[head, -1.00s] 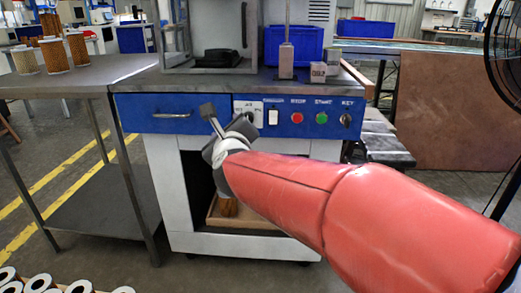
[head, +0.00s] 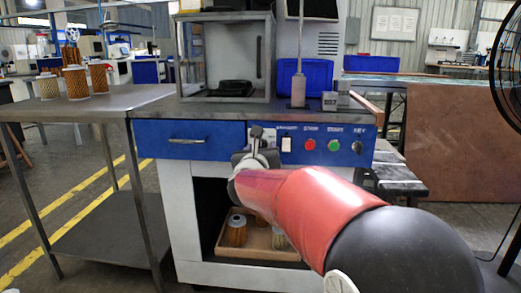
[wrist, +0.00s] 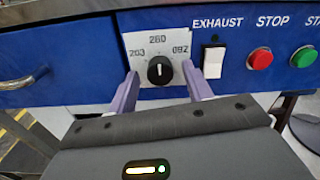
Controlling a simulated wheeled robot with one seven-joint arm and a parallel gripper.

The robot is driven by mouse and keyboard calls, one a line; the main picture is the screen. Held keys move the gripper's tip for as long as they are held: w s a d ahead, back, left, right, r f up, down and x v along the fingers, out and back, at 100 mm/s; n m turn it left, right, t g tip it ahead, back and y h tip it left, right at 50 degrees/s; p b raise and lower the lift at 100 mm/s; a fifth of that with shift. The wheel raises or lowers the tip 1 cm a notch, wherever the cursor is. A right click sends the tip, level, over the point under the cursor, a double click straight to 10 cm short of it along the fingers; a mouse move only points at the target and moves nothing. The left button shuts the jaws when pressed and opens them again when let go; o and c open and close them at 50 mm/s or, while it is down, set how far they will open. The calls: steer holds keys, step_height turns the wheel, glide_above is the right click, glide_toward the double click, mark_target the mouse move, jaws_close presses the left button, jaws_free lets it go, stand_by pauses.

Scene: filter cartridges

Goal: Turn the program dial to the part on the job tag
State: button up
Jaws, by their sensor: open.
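The black program dial (wrist: 160,71) sits on a white plate (wrist: 153,41) marked 203 at left, 260 at top and 092 at right. Its white pointer mark is about upright, towards 260. My gripper (wrist: 160,74) is open, with one finger on each side of the dial; I cannot tell whether they touch it. In the head view my gripper (head: 257,136) is in front of the blue panel and hides most of the dial. A small grey block with dark print (head: 329,101), possibly the job tag, stands on the bench top; its print is too small to read surely.
Right of the dial are a white exhaust switch (wrist: 213,61), a red stop button (wrist: 260,58) and a green button (wrist: 303,56). A key switch (head: 357,147) is farther right. A drawer handle (head: 188,141) is at left. A tray (head: 268,254) with cartridges is below.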

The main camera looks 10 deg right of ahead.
steer(key=c, duration=1)
steer(key=shift+o, duration=0.2)
steer(key=shift+n, duration=0.4)
steer(key=n+b, duration=0.1)
steer(key=n, duration=1)
steer(key=shift+n, duration=0.3)
